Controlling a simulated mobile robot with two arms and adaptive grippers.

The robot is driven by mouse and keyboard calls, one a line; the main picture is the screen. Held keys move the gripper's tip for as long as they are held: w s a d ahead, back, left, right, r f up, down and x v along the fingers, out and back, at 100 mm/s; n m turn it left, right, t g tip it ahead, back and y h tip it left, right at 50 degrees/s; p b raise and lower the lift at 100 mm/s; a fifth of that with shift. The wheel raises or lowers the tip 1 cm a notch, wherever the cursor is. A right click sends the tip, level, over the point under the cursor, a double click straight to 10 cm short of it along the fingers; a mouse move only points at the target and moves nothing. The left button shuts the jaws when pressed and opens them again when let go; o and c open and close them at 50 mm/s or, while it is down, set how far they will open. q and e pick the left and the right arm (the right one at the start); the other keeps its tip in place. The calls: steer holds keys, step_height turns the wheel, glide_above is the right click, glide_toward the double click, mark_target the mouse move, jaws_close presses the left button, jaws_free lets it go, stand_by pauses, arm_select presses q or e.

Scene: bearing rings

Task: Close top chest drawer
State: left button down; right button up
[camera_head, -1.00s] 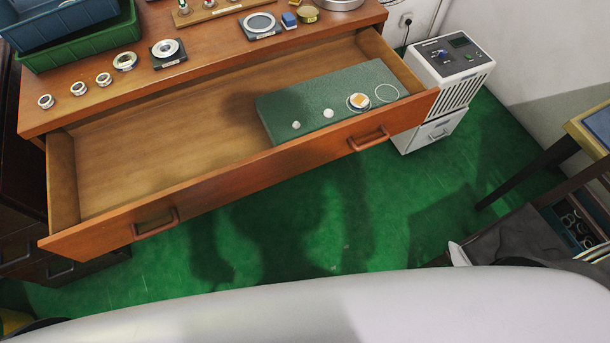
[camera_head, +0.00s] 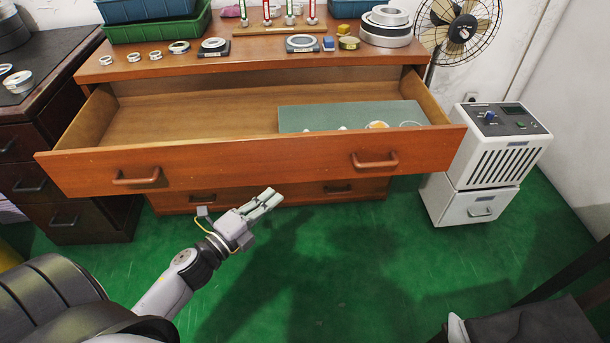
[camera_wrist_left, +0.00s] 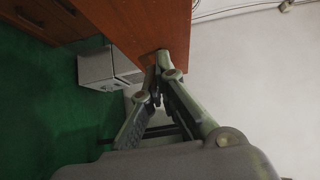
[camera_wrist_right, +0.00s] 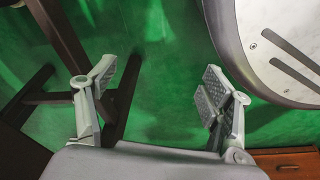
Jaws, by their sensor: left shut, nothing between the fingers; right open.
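The wooden chest's top drawer (camera_head: 258,162) is pulled well out in the head view. Its front has two handles, a left one (camera_head: 136,177) and a right one (camera_head: 375,160). A green board (camera_head: 345,113) with small round parts lies inside at the right. My left gripper (camera_head: 270,197) is shut and empty in front of the drawer, below its front panel and between the handles in the picture. In the left wrist view its fingers (camera_wrist_left: 158,62) show close to a reddish-brown wood surface (camera_wrist_left: 143,25).
The chest top (camera_head: 255,60) carries bearing rings (camera_head: 179,47), green and blue bins (camera_head: 160,30) and gauges. A white cabinet unit (camera_head: 485,160) stands close to the right. A dark drawer cabinet (camera_head: 45,160) stands at the left. The green floor (camera_head: 330,260) in front is clear.

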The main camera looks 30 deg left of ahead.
arm_select(q)
glide_toward(306, 156)
steer(key=d, duration=0.3)
steer(key=w, duration=0.1)
steer(key=w+a, duration=0.1)
steer(key=w, duration=0.2)
steer(key=shift+w+a, duration=0.3)
